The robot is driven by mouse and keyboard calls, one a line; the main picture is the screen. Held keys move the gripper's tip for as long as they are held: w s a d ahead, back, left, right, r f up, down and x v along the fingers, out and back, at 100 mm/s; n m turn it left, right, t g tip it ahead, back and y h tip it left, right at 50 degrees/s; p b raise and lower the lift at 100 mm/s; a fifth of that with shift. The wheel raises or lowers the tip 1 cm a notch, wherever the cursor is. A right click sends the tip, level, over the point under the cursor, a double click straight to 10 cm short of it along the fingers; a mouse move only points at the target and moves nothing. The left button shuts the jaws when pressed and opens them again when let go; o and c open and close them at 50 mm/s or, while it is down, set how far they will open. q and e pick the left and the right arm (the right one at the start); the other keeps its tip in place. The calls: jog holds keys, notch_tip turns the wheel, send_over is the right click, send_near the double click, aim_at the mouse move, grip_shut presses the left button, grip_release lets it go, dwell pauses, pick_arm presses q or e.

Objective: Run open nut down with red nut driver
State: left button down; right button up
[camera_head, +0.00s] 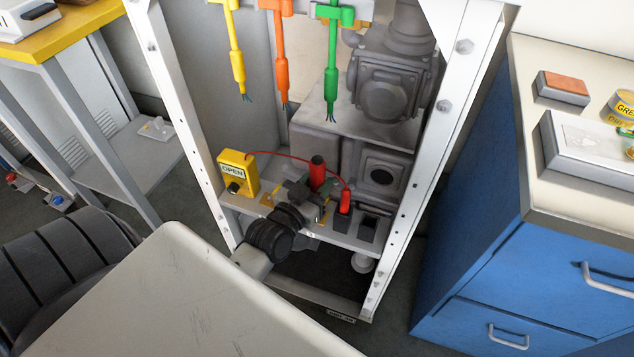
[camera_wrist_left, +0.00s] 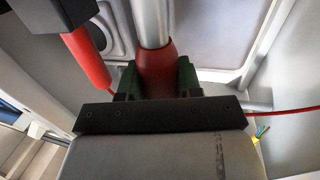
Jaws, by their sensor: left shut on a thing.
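My left gripper (camera_head: 318,191) is low inside the white frame, above its shelf. It is shut on a red-handled tool that I take as the red nut driver (camera_head: 317,168). The handle stands roughly upright in the head view. In the left wrist view the green-padded fingers (camera_wrist_left: 157,82) close on both sides of the red handle (camera_wrist_left: 156,62), and a silver shaft runs on from it. The driver's tip is hidden, and I cannot make out a nut. A yellow box marked OPEN (camera_head: 238,168) stands left of the gripper. My right gripper is not in view.
A red wire runs from the yellow box to a red handle (camera_head: 345,201) in a dark holder right of my gripper. Yellow (camera_head: 237,65), orange (camera_head: 281,70) and green (camera_head: 331,70) cables hang above. A grey motor-like unit (camera_head: 390,85) fills the back right.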

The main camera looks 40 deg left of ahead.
aim_at(312, 174)
pick_arm(q)
jog(key=shift+f, duration=0.3)
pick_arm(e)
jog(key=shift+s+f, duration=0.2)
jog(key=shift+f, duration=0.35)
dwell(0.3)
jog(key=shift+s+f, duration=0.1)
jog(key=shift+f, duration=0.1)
pick_arm(q)
jog(key=shift+p, duration=0.3)
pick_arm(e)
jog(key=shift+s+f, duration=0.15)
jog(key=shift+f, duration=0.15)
pick_arm(q)
jog(key=shift+r, duration=0.1)
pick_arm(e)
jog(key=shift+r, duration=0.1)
